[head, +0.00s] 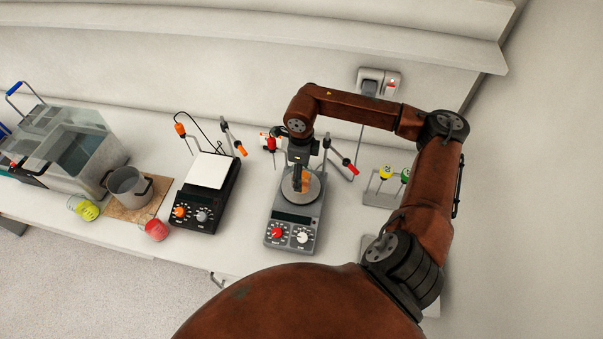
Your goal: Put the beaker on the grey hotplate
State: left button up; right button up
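The grey hotplate (290,226) stands on the bench in the middle of the head view, with a round plate, a red knob and a white knob. My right gripper (298,176) points down over its round plate. A small orange-filled vessel, apparently the beaker (305,182), shows at the fingertips, partly hidden by them. I cannot tell whether the fingers grip it or whether it touches the plate. My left gripper is not in view.
A black hotplate with a white top (209,171) stands to the left. Further left are a metal pot (128,187) on a board, a yellow-filled vessel (87,209), a red-filled vessel (155,229) and a clear water bath (72,145). A small rack (380,198) stands right.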

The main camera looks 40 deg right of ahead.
notch_tip(320, 180, up, 12)
jog(key=b, duration=0.1)
jog(key=shift+f+b, duration=0.15)
jog(key=shift+b, duration=0.15)
dwell(1.1)
